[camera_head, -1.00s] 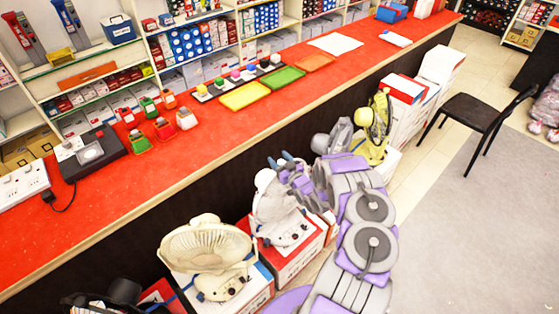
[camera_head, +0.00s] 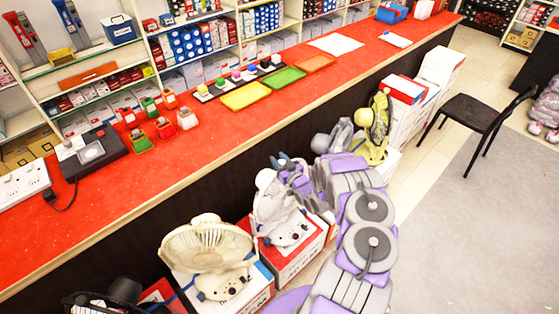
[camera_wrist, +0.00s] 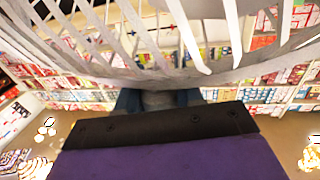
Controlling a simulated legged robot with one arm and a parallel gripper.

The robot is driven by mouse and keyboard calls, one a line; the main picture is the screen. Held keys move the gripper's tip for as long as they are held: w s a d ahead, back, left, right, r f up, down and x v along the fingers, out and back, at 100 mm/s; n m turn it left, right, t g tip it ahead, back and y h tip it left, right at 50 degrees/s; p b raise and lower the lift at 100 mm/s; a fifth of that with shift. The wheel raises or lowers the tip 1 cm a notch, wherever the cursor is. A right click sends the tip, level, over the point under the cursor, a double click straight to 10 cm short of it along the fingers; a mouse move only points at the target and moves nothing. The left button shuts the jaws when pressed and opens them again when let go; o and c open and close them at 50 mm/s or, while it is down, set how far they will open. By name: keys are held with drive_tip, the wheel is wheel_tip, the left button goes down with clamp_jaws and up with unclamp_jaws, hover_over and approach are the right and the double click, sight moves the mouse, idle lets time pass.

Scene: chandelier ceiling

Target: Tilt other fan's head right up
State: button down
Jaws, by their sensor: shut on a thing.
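A white fan (camera_head: 290,225) stands on a red-and-white box beside the counter in the head view, its narrow head seen nearly edge-on. My gripper (camera_head: 279,162) is shut on the upper rim of that head. The wrist view shows the pale slatted grille (camera_wrist: 150,72) across the top, with my gripper (camera_wrist: 158,100) at its lower edge; the exact contact is partly hidden. A cream fan (camera_head: 207,243) stands nearer on another box, its grille tilted upward. My arm hides part of the white fan's right side.
The red counter (camera_head: 200,150) runs along the left of the fans. A yellow fan (camera_head: 377,122) and a grey fan (camera_head: 332,140) stand farther back, and a dark fan (camera_head: 120,293) is at the bottom left. A black chair (camera_head: 478,118) and open floor lie right.

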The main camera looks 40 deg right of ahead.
drive_tip(key=shift+w+a, duration=0.1)
drive_tip(key=shift+w, duration=0.3)
drive_tip(key=w+a+f+n+g+p, duration=0.1)
drive_tip(key=w+f+g, duration=0.2)
drive_tip(key=w+g, duration=0.2)
drive_tip(key=shift+w+f+g, duration=0.15)
drive_tip(key=shift+w+g, duration=0.15)
drive_tip(key=shift+w, duration=1.35)
drive_tip(key=c, duration=0.7)
unclamp_jaws()
drive_tip(key=shift+d+f, duration=0.1)
drive_tip(key=shift+d, duration=0.05)
drive_tip(key=shift+c, duration=0.2)
drive_tip(key=shift+a+f, duration=0.1)
drive_tip(key=shift+a, duration=0.2)
